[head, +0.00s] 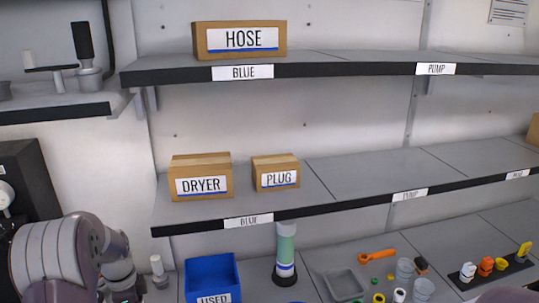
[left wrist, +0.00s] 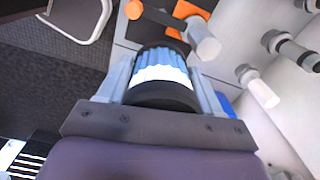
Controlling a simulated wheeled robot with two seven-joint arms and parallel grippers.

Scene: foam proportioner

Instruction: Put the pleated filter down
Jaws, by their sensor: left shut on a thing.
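The pleated filter (left wrist: 160,70) is in the left wrist view, with blue pleats, a white band and black ends. My left gripper (left wrist: 163,86) is shut on it, one finger on each side. In the head view my left arm is at the lower left; its fingers and the held filter cannot be made out there. My right gripper is not in view.
A blue bin marked USED (head: 211,272) stands on the bench, left of an upright green cylinder with a black base (head: 286,250). Shelves (head: 360,180) with labelled boxes hang above.

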